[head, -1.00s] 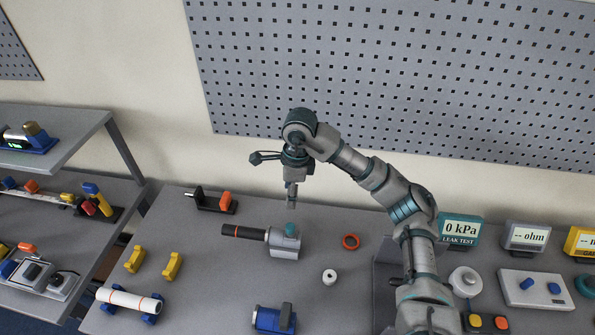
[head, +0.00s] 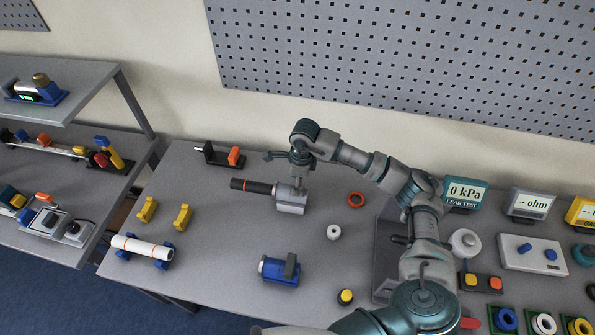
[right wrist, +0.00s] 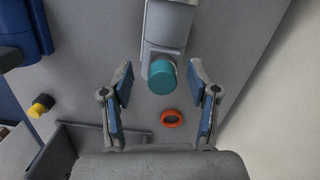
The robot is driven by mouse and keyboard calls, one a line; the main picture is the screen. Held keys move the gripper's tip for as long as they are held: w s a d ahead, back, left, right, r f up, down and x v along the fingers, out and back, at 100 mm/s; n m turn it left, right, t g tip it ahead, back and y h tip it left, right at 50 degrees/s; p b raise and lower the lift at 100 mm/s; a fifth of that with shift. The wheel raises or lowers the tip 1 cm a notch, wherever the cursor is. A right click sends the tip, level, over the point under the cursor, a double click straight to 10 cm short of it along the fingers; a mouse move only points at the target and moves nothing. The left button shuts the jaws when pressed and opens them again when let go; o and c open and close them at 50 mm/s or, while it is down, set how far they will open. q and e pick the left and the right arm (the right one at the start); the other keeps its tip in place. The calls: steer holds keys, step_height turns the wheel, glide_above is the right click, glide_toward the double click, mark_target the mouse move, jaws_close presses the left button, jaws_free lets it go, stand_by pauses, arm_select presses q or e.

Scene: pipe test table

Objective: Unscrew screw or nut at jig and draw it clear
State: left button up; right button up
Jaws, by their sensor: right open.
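A round teal cap, which looks like the screw or nut (right wrist: 162,78), sits at the end of the jig (right wrist: 167,25) in the right wrist view. In the head view my gripper largely hides this cap. My right gripper (head: 298,186) points down over the jig. In the right wrist view the gripper (right wrist: 160,68) is open, one finger on each side of the cap, with gaps visible. My left gripper is not in view.
A blue clamp-like block (head: 279,269) stands in front. Yellow holders (head: 182,217) and a white pipe (head: 142,247) are left. A black-and-orange fixture (head: 220,155) stands behind.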

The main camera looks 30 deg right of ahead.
steer(key=shift+d+f, duration=0.2)
steer(key=shift+f, duration=0.25)
steer(key=shift+d, duration=0.3)
steer(key=shift+d+f, duration=0.1)
steer(key=shift+d, duration=0.05)
steer(key=shift+c, duration=0.8)
steer(key=c, duration=0.4)
steer(key=shift+a, duration=0.3)
jaws_close()
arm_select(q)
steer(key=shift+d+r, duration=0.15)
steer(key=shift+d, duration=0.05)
arm_select(e)
steer(key=shift+a, duration=0.1)
steer(key=shift+r, duration=0.2)
